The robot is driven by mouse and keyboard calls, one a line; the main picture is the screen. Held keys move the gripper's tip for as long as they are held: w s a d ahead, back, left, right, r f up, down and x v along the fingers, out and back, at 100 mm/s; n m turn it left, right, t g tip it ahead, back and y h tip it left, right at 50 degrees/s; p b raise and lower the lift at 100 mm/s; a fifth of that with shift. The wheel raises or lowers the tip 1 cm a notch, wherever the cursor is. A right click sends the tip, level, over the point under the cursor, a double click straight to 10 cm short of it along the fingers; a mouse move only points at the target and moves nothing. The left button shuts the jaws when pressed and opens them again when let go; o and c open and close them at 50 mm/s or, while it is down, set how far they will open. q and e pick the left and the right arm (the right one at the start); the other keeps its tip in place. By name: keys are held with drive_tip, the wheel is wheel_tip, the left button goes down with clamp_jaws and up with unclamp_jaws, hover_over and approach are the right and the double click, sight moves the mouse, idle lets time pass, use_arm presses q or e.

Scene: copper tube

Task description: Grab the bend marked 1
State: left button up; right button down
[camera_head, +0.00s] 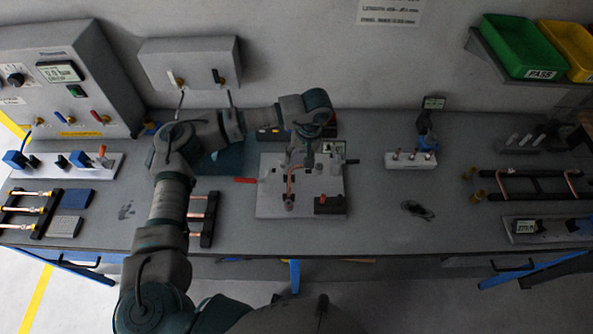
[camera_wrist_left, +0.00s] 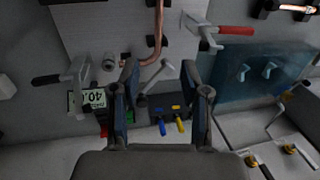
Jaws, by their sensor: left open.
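A bent copper tube (camera_head: 290,181) is on a light fixture plate (camera_head: 268,207) in the middle of the bench. In the left wrist view the copper tube (camera_wrist_left: 158,30) comes down from the top edge and curves left at a bend near the fingertips; the plate (camera_wrist_left: 85,30) lies behind it. No mark 1 is readable on the tube. My left gripper (camera_head: 299,151) is above the back part of the plate, partly hiding the tube. In the left wrist view the left gripper (camera_wrist_left: 162,80) has its fingers apart, with nothing clearly held between them. My right gripper is not seen.
A clamp with a red handle (camera_head: 244,180) sticks out left of the plate; a black block (camera_head: 328,204) sits at its front right. A small display (camera_wrist_left: 90,99) and coloured levers (camera_wrist_left: 168,112) are close behind the fingers. A tube rack (camera_head: 208,220) stands to the left.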

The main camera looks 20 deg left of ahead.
use_arm(q)
drive_tip(key=p, duration=0.1)
approach(289, 183)
drive_tip(key=p+x, duration=0.1)
drive_tip(key=x, duration=0.3)
drive_tip(key=shift+a+f, duration=0.1)
drive_tip(key=shift+f, duration=0.05)
drive_tip(key=p+x, duration=0.1)
drive_tip(key=x, duration=0.2)
drive_tip(key=shift+s+f+p, duration=0.15)
drive_tip(key=shift+f+p, duration=0.15)
drive_tip(key=shift+p, duration=0.05)
drive_tip(key=shift+f, duration=0.4)
clamp_jaws()
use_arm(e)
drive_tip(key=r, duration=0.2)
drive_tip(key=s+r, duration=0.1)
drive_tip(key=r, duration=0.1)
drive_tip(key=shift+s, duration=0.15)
